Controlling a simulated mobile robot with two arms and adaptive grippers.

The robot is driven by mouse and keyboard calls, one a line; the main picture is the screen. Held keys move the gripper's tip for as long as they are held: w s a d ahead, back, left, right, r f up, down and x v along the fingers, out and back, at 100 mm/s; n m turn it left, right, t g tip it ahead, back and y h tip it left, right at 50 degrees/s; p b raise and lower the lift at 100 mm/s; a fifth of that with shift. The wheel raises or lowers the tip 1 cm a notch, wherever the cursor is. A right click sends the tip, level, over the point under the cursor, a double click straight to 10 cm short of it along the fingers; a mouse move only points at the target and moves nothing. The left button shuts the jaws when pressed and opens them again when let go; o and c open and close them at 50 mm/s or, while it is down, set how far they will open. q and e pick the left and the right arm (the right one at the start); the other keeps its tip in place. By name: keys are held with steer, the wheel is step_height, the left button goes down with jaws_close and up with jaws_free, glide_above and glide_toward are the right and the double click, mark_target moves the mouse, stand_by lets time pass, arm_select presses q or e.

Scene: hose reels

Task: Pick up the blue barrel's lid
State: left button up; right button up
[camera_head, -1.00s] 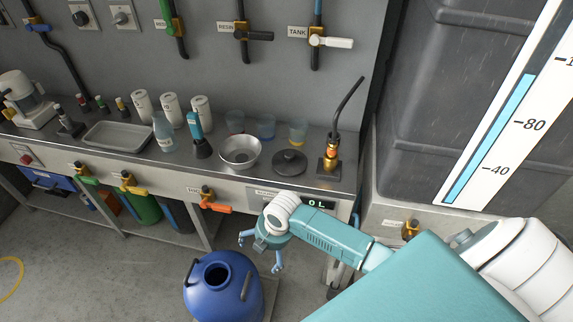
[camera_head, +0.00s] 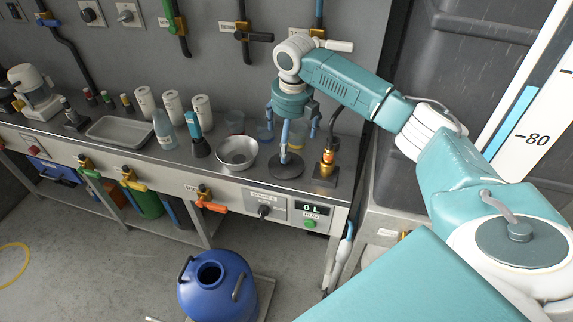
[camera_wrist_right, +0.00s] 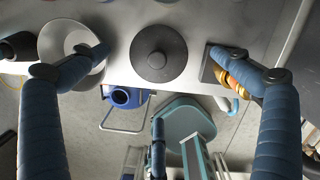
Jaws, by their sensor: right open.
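The blue barrel (camera_head: 225,298) stands on the floor in front of the bench with its round mouth uncovered. Its dark grey lid (camera_head: 287,167), round with a small knob, lies flat on the bench top. In the right wrist view the lid (camera_wrist_right: 150,70) is near the top centre, between my spread fingers. My right gripper (camera_head: 288,138) is open and empty, pointing down above the lid; its fingers partly cover the lid in the head view. The gap between fingertips and lid is hard to judge. My left gripper is not in view.
A metal bowl (camera_head: 237,152) sits just left of the lid, and a brass-based burner (camera_head: 326,166) stands close on its right. Several beakers are behind. A tray (camera_head: 120,130), bottles and white canisters stand further left. Valves and pipes line the wall behind.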

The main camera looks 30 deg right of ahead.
steer(key=f, duration=0.6)
steer(key=w+f+p, duration=0.1)
steer(key=f, duration=0.2)
steer(key=shift+w+a+f, duration=0.1)
steer(key=shift+f, duration=0.25)
steer(key=c, duration=1.2)
